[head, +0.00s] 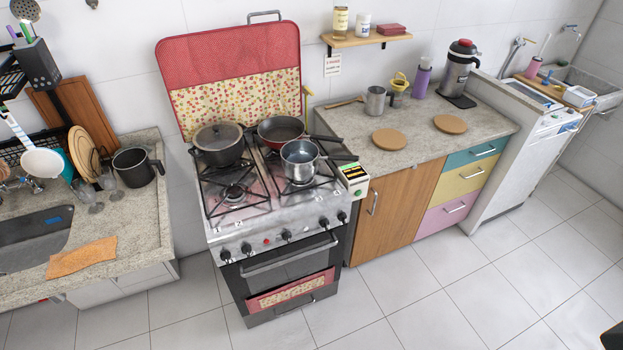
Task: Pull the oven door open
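The stove (275,215) stands in the middle of the head view. Its oven door (285,275) is on the front below the knobs, with a dark panel, and looks shut. A silver bar handle (275,258) runs across the top of the door. A patterned cloth with red edges (290,291) hangs low on the door front and covers part of it. Neither of my grippers can be made out in this view.
Pots and a pan (281,130) sit on the burners. A sink counter (110,220) stands left, and a counter with a wooden door (395,215) stands right. The tiled floor (420,300) before the stove is clear. A dark, unclear shape cuts into the bottom right corner.

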